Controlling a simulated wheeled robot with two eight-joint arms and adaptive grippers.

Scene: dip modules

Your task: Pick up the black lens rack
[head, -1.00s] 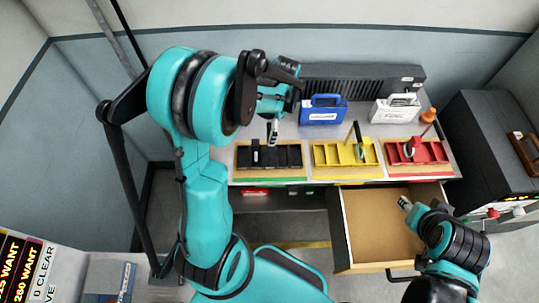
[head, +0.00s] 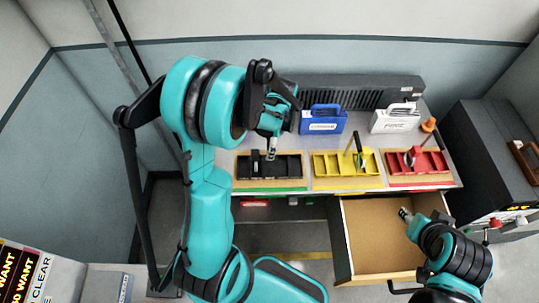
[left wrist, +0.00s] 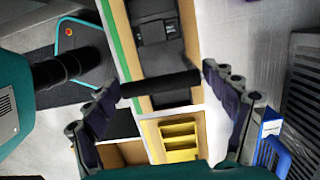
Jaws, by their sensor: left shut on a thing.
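The black lens rack (head: 285,166) lies on a wooden-coloured base at the left end of the row of racks on the grey bench. My left gripper (head: 271,152) is over it, pointing down, with its fingertips at the rack. In the left wrist view, the black rack (left wrist: 158,45) shows beyond a dark bar that crosses between the fingers. My left gripper (left wrist: 160,98) is shut on the rack, though the exact contact is hard to see. My right gripper (head: 404,213) is over the open drawer, away from the rack; its finger state is too small to tell.
A yellow rack (head: 330,169) and a red rack (head: 432,161) stand to the right in the same row. A blue case (head: 323,122) and a white case (head: 394,120) stand behind. The open drawer (head: 375,235) juts out below the bench and looks empty.

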